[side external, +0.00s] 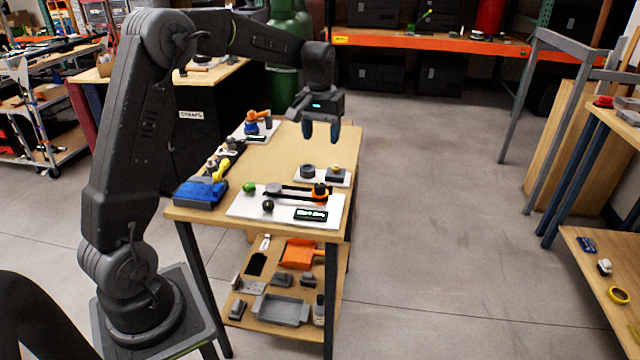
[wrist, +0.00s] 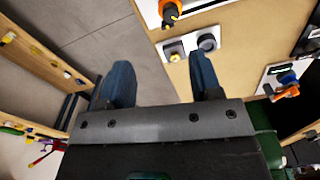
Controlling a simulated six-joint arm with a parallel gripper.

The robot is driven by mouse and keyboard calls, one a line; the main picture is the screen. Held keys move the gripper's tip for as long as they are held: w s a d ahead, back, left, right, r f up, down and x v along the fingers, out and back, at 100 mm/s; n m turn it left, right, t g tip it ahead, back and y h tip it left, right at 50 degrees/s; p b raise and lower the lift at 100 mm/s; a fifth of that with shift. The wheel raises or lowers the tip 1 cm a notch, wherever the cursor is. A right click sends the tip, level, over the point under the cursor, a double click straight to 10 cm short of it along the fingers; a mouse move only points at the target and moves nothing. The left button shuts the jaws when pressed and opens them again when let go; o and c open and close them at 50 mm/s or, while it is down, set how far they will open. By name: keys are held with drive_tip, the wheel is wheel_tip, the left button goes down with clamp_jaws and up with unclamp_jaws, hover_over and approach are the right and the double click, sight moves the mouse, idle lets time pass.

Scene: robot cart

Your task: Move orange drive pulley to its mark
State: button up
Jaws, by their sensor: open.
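An orange round part with a dark top, which looks like the orange drive pulley (side external: 320,194), sits at the right end of a black belt-like strip on a white board (side external: 243,207) near the table's front. In the wrist view, the pulley (wrist: 170,12) is at the top edge, partly cut off. I cannot make out its mark. My gripper (side external: 321,134) is open and empty, pointing down above the table's right side, behind and above the pulley. In the wrist view, the two blue fingers of my gripper (wrist: 160,66) are spread apart with nothing between them.
A blue box (side external: 201,193) and green ball (side external: 249,187) are at left. An orange-and-blue device (side external: 257,122) stands farther back. The table's middle is bare.

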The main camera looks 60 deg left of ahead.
sight(320, 185)
drive_tip(key=shift+n+g, duration=0.3)
drive_tip(key=shift+n, duration=0.1)
drive_tip(key=a+f, duration=0.1)
drive_tip(key=f, duration=0.4)
drive_tip(key=w+a+f, duration=0.1)
drive_tip(key=f, duration=0.5)
drive_tip(key=a+f, duration=0.1)
drive_tip(key=f, duration=0.4)
drive_tip(key=shift+w+f, duration=0.3)
drive_tip(key=shift+f, duration=0.05)
drive_tip(key=shift+c, duration=0.2)
drive_tip(key=c, duration=0.9)
drive_tip(key=shift+m, duration=0.3)
drive_tip(key=m, duration=1.2)
drive_tip(key=shift+r, duration=0.1)
